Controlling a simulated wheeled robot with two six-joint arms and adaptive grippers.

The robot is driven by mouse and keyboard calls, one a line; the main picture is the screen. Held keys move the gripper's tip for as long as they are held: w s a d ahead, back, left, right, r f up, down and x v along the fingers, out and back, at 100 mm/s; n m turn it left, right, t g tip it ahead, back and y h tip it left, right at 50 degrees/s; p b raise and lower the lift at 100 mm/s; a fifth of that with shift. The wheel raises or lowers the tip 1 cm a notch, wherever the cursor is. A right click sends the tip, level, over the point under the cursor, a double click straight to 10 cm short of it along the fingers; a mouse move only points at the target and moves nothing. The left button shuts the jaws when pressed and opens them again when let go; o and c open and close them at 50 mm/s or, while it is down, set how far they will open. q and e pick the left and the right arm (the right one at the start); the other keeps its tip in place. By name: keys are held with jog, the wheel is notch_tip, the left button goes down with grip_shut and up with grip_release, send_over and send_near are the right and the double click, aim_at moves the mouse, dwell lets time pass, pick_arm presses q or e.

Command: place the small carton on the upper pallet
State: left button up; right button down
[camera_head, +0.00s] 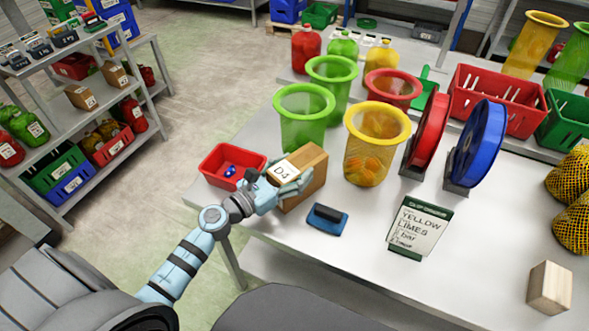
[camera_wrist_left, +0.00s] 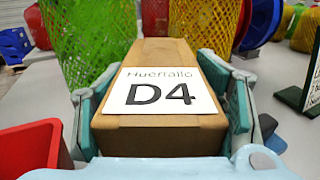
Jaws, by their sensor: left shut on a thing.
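The small brown carton (camera_head: 304,178) carries a white label reading D4. My left gripper (camera_head: 287,179) is shut on it near the left front part of the grey table (camera_head: 350,277). In the left wrist view the carton (camera_wrist_left: 158,138) sits between the two fingers, label side toward the camera. I cannot tell whether its underside touches the table. I cannot make out the upper pallet for certain; a wooden edge like a pallet (camera_head: 284,30) shows under crates at the far back. My right gripper is not in view.
A red bin (camera_head: 212,166) stands just left of the carton. Green net baskets (camera_head: 303,131) and a yellow one (camera_head: 370,151) stand behind and to its right. A shelf rack (camera_head: 75,118) holds other cartons at left.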

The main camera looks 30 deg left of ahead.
pick_arm(q)
notch_tip(320, 180, up, 7)
jog(key=p, duration=0.4)
jog(key=shift+s+d+f, duration=0.15)
jog(key=shift+s, duration=0.1)
jog(key=s+d, duration=0.3)
jog(key=s, duration=0.4)
jog(key=shift+s, duration=0.3)
jog(key=s+d, duration=0.1)
jog(key=s, duration=0.2)
jog(key=s+d+b, duration=0.1)
jog(key=s, duration=0.2)
jog(key=s+d+b, duration=0.1)
jog(key=s+d, duration=0.1)
jog(key=s, duration=0.1)
jog(key=shift+s+f, duration=0.2)
grip_shut()
jog(key=w+a+r+m+g+h, duration=0.2)
jog(key=w+r+m+g+h, duration=0.2)
jog(key=r+m+g+h, duration=0.2)
jog(key=shift+a+r+h, duration=0.3)
jog(key=shift+r+h, duration=0.5)
jog(key=shift+h, duration=0.2)
jog(key=shift+s, duration=0.1)
